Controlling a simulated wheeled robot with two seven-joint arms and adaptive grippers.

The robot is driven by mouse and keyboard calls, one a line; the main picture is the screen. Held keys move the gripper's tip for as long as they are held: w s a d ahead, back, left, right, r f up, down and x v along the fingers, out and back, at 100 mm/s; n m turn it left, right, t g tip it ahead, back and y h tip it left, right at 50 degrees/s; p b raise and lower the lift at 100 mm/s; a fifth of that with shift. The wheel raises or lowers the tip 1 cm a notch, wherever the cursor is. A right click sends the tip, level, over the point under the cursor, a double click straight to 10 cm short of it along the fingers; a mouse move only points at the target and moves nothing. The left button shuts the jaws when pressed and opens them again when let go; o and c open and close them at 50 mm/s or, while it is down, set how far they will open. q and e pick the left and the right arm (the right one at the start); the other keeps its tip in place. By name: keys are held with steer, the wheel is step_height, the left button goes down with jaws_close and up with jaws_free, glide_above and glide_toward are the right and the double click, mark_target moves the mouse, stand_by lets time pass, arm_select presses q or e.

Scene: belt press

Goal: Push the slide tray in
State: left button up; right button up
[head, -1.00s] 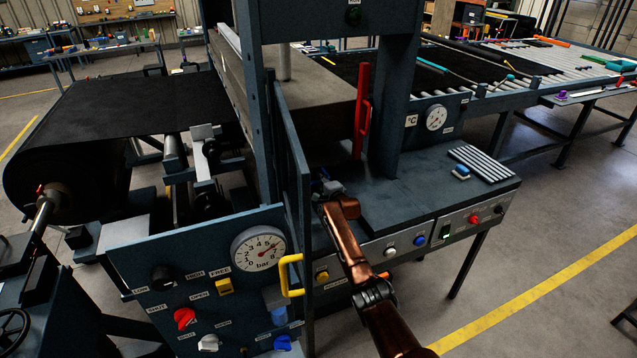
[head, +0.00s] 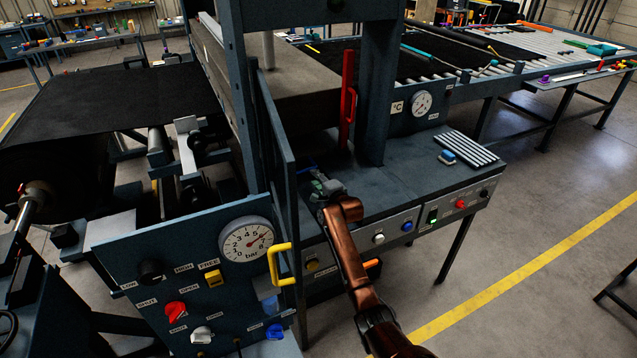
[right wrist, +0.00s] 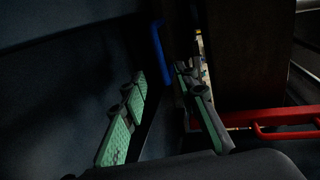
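I cannot make out the slide tray clearly. A thin blue bar, perhaps its handle (head: 306,170), shows beside my right gripper in the head view; a blue bar also stands upright beyond the fingers in the right wrist view (right wrist: 162,52). My right gripper (head: 324,186) is low over the left end of the press's side bench, close to the blue bar. In the right wrist view its green-padded fingers (right wrist: 162,105) are apart with nothing visible between them. Whether it touches the bar cannot be told. My left gripper is out of view.
The press post and a red handle (head: 348,100) rise behind my right gripper. A panel with a yellow handle (head: 281,264) and pressure gauge (head: 246,240) stands to its left. A blue block (head: 447,157) and light strips (head: 466,148) lie on the bench at right.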

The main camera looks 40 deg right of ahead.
steer(key=shift+v, duration=1.15)
